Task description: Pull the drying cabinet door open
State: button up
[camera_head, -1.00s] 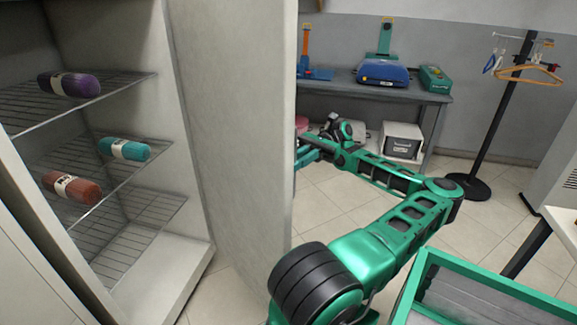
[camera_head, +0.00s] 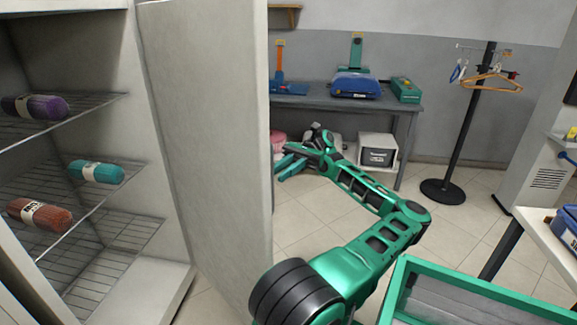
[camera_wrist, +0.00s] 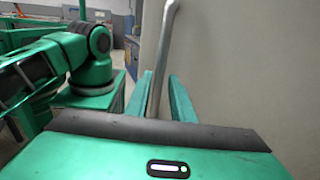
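The drying cabinet door (camera_head: 215,150) is a pale grey panel standing wide open, swung out from the cabinet (camera_head: 165,240), whose inside shows on the left. My gripper (camera_head: 280,166) is just right of the door's free edge, on its outer side, with its fingers apart. In the wrist view, the door's flat face (camera_wrist: 250,70) fills the right side. A long grey handle bar (camera_wrist: 165,50) runs down toward the space between my two green fingers (camera_wrist: 160,85). The fingers do not look clamped on it. The handle is hidden behind the door in the head view.
Wire shelves in the cabinet hold a purple roll (camera_head: 35,107), a teal roll (camera_head: 96,171) and a brown roll (camera_head: 40,215). A workbench (camera_head: 345,100) stands at the back, with a coat stand (camera_head: 466,120) to its right. Tiled floor between is clear.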

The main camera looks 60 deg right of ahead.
jog(key=d, duration=0.6)
jog(key=shift+s, duration=0.3)
jog(key=shift+c, duration=0.6)
